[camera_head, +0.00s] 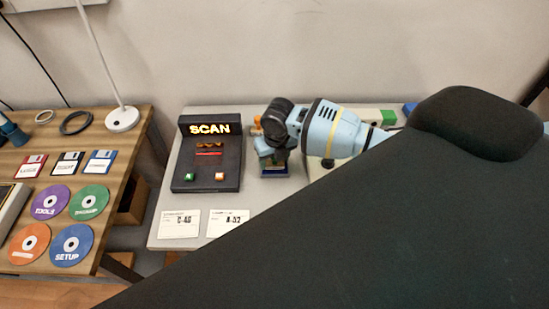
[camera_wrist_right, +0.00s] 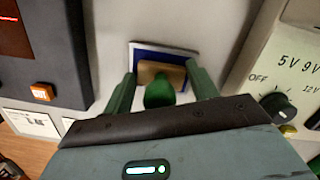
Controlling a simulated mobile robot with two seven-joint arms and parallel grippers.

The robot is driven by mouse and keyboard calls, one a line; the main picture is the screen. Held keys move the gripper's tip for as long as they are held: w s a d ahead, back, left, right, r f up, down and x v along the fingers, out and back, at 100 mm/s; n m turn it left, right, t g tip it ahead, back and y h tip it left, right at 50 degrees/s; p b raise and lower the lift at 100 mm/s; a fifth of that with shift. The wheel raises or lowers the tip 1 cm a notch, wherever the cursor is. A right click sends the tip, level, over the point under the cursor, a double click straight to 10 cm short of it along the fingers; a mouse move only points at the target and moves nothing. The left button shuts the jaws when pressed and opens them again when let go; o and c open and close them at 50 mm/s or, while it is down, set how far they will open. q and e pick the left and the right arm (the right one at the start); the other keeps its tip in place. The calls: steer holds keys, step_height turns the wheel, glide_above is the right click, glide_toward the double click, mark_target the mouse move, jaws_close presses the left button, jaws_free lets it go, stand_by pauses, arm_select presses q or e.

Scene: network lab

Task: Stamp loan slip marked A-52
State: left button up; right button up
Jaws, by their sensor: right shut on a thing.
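The loan slip marked A-52 (camera_head: 228,223) lies flat at the table's front edge, right of a slip marked C-40 (camera_head: 180,223). My right gripper (camera_head: 273,152) is down behind and right of the slips. In the right wrist view, its fingers (camera_wrist_right: 160,88) are shut on a stamp with a green handle (camera_wrist_right: 158,92) and a wooden base (camera_wrist_right: 150,70). The stamp is over a blue ink pad (camera_wrist_right: 180,56) with a pale rim, also partly seen in the head view (camera_head: 274,171). I cannot tell whether stamp and pad touch. My left gripper is not visible.
A dark SCAN device (camera_head: 209,153) stands left of the gripper. A pale instrument with a knob (camera_wrist_right: 285,75) stands close on the right. My dark arm hides the table's right front. Discs and floppies lie on the wooden table (camera_head: 120,165) at left.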

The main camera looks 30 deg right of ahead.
steer(key=shift+r+p, duration=0.55)
steer(key=shift+r, duration=1.95)
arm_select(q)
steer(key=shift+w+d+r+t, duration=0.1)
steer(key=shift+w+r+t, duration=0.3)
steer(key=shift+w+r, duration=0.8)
arm_select(e)
steer(key=shift+r, duration=1)
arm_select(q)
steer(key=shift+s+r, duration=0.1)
